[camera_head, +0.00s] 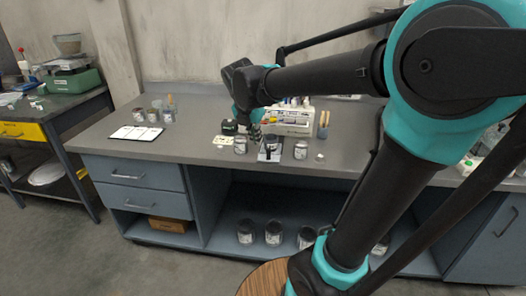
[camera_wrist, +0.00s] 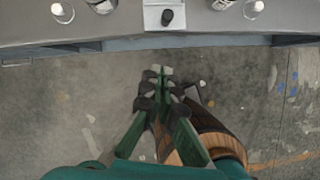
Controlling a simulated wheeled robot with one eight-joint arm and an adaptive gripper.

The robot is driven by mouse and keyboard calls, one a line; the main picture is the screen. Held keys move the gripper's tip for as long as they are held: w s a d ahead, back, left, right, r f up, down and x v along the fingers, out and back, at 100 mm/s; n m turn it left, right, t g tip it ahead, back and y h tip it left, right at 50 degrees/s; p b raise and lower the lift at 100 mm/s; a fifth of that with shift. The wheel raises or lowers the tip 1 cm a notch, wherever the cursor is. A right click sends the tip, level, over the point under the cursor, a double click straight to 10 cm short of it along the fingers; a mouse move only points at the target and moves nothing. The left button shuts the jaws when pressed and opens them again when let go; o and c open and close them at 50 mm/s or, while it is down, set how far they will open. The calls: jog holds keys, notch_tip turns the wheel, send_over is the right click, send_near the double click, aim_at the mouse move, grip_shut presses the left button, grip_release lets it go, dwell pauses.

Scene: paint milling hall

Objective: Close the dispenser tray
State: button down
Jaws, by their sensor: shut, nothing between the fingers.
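The white dispenser (camera_head: 291,121) stands at the back of the grey counter, with colored items along its top. Its tray (camera_head: 268,156) sticks out at the front toward the counter edge, and a can stands at it. In the wrist view the pale tray (camera_wrist: 152,18) shows at the top edge, with a dark knob (camera_wrist: 167,17) at its front. My gripper (camera_wrist: 160,73) is shut and empty. In the wrist view its fingertips point toward the tray, with a gap between. In the head view the gripper (camera_head: 256,136) is partly hidden among the things near the dispenser.
Cans (camera_head: 240,145) and (camera_head: 300,149) stand left and right of the tray. A white chart (camera_head: 136,133) and small jars lie at left. Brushes (camera_head: 323,125) stand right of the dispenser. Dark cans (camera_head: 273,233) sit on the lower shelf.

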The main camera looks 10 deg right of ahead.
aim_at(268, 136)
jog(key=w+d+f, duration=0.4)
jog(key=w+f, duration=0.2)
jog(key=f, duration=0.3)
jog(key=shift+w, duration=0.25)
jog(key=shift+d+f, duration=0.1)
jog(key=w+d, duration=0.1)
jog(key=w, duration=0.2)
jog(key=w+d, duration=0.1)
jog(key=w, duration=0.2)
jog(key=w+d, duration=0.1)
jog(key=w, duration=0.2)
jog(key=shift+w, duration=0.15)
